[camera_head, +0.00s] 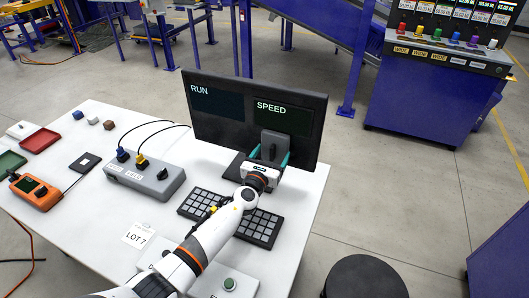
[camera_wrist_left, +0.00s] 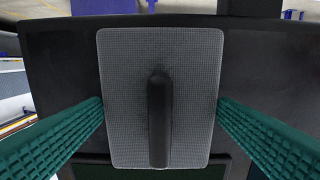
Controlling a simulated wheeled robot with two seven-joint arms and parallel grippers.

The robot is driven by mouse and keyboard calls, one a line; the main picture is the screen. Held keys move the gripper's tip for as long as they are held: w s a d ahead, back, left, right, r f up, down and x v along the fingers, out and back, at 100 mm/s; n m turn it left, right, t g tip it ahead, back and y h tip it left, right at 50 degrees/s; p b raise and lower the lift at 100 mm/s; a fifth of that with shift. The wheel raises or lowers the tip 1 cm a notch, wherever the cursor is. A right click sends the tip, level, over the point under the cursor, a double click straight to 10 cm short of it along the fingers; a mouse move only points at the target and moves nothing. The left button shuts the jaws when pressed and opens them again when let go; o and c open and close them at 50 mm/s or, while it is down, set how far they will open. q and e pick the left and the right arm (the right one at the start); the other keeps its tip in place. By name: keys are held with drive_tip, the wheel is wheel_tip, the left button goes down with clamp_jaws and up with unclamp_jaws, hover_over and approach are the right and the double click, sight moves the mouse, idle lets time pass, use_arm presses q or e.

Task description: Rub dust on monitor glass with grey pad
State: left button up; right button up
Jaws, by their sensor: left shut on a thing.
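The monitor (camera_head: 222,125) stands upright on the white table with a dark screen showing RUN and SPEED. My left gripper (camera_head: 270,153) is in front of the lower right part of the screen, its teal fingers shut on the sides of the grey pad (camera_head: 274,142). In the left wrist view the pad (camera_wrist_left: 125,75) is a rounded grey rectangle with a dark upright handle (camera_wrist_left: 160,115), and it covers part of the dark monitor (camera_wrist_left: 265,75) behind. I cannot tell whether the pad touches the glass. No dust can be made out. My right gripper is out of view.
A black keypad (camera_head: 258,228) lies below my left arm. A grey box with cables (camera_head: 145,181), an orange handheld device (camera_head: 34,191) and red (camera_head: 40,140) and green (camera_head: 10,163) trays are to the left. A black round stool (camera_head: 365,278) stands at the front right.

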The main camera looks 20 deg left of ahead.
sight(264, 148)
use_arm(q)
drive_tip(key=shift+w+a+b, duration=0.2)
drive_tip(key=shift+a+b, duration=0.25)
drive_tip(key=shift+a, duration=1.25)
drive_tip(key=shift+w+a+b, duration=0.15)
drive_tip(key=shift+a+b, duration=0.2)
drive_tip(key=shift+a, duration=0.55)
drive_tip(key=shift+w+a+b, duration=0.15)
drive_tip(key=shift+a+b, duration=0.15)
drive_tip(key=shift+a, duration=0.6)
drive_tip(key=shift+w+a+b, duration=0.2)
drive_tip(key=shift+a+b, duration=0.3)
drive_tip(key=shift+a, duration=0.95)
drive_tip(key=shift+w+a+b, duration=0.15)
drive_tip(key=shift+a+b, duration=0.4)
drive_tip(key=shift+a, duration=1.05)
drive_tip(key=shift+w+a+f+b, duration=0.1)
drive_tip(key=shift+w+a+b, duration=0.05)
drive_tip(key=shift+a+b, duration=0.4)
drive_tip(key=shift+w+a+b, duration=0.1)
drive_tip(key=shift+a+b, duration=0.3)
drive_tip(key=shift+a, duration=0.7)
